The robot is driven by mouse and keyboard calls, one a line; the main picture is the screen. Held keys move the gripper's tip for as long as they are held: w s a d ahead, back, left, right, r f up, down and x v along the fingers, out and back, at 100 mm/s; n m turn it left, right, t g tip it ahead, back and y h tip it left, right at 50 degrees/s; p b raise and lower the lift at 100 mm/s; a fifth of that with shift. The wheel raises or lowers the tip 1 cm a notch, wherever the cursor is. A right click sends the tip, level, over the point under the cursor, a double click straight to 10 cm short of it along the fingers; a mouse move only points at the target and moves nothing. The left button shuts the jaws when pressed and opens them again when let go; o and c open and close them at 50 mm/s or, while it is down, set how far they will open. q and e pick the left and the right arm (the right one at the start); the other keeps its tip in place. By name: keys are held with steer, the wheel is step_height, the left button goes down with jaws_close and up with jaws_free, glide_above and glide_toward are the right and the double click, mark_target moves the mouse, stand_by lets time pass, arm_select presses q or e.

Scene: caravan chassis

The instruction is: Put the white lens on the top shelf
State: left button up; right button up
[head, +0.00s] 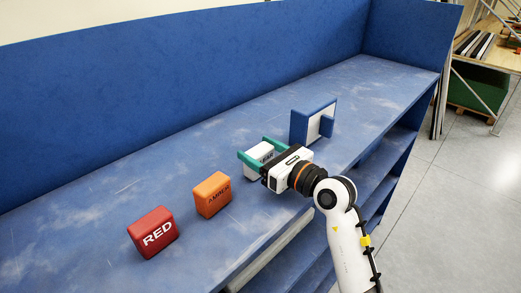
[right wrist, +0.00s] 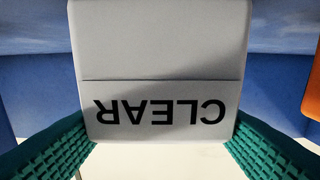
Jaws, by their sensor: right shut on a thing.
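The white lens (head: 261,152) is a block marked CLEAR, at the middle of the blue bench in the head view. In the right wrist view the lens (right wrist: 160,75) fills the middle, its lettering upside down. My right gripper (head: 257,154) is shut on it, with one teal finger on each side; the teal fingers also flank it in the right wrist view (right wrist: 160,145). I cannot tell if the lens touches the bench top. Open shelves (head: 375,190) show under the bench top (head: 365,85) at its front. My left gripper is not in view.
An orange AMBER block (head: 212,195) and a red RED block (head: 153,233) stand to the left on the bench. A blue and white upright frame (head: 313,122) stands just behind my right gripper. The far right of the bench top is clear. A blue wall (head: 190,75) runs along the back.

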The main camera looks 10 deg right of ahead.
steer(key=shift+f, duration=0.15)
steer(key=o, duration=1)
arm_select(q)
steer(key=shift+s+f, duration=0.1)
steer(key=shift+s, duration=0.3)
arm_select(e)
steer(key=shift+r, duration=0.2)
steer(key=b+v, duration=0.4)
steer(key=v, duration=0.7)
steer(key=shift+s+d+f, duration=0.1)
steer(key=shift+f, duration=0.1)
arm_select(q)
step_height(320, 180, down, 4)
arm_select(e)
steer(key=shift+s+d, duration=0.15)
steer(key=shift+s, duration=0.15)
